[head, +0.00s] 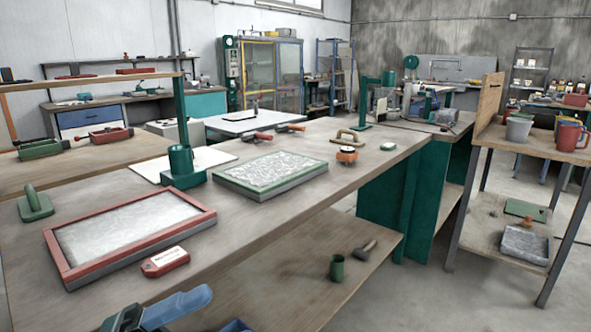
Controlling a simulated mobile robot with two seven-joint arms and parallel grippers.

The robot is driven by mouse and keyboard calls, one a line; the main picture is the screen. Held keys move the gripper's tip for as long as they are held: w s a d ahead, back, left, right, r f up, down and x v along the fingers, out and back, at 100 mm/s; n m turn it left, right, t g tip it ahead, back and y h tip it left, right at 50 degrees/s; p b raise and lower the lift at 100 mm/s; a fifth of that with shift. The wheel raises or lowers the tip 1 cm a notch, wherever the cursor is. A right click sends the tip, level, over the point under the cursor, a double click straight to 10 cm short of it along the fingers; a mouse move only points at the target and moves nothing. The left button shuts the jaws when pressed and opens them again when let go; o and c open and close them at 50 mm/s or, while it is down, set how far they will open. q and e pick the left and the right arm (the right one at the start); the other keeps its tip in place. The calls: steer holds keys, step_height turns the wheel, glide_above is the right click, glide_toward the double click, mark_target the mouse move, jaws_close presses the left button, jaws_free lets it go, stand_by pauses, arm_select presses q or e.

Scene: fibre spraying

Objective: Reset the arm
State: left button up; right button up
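At the bottom left edge, a dark bracket with a blue bar, which looks like part of my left gripper (180,306), overlaps the workbench (250,215) near its front edge. A smaller blue piece pokes in just right of it at the bottom edge. Most of this is cut off, so I cannot tell whether the fingers are open or shut, and nothing held is visible. My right gripper is not in view.
On the bench lie a red-framed tray (63,254), a green-framed tray (285,190), a red-and-white tag (165,262), a green-handled tool (35,205) and a green stand (181,165). A lower shelf (300,290) holds a green cup (337,268) and a mallet (365,248).

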arm_select(q)
steer(key=w+a+f+n+t+y, duration=0.1)
steer(key=w+f+n+t+y, duration=0.2)
steer(key=n+t, duration=0.5)
steer(key=a+f+n+t+y, duration=0.2)
steer(key=f+n+t+y, duration=0.15)
steer(key=n+t, duration=0.4)
steer(key=s+a+f+n+g+y+p, duration=0.1)
steer(key=s+f+n+g+y+p, duration=0.2)
steer(key=f+n+y+p, duration=0.3)
steer(key=s+a+f+n+g+y+p, duration=0.1)
steer(key=s+f+n+g+y+p, duration=0.2)
steer(key=f+n+g+y+p, duration=0.3)
step_height(320, 180, down, 2)
steer(key=n+y+p, duration=0.1)
steer(key=n+p, duration=0.2)
steer(key=p, duration=0.1)
steer(key=shift+f+n, duration=0.25)
steer(key=shift+n, duration=0.1)
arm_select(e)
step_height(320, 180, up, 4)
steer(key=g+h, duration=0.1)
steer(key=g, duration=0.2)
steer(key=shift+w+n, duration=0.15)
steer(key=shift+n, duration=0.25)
arm_select(q)
steer(key=shift+s, duration=0.1)
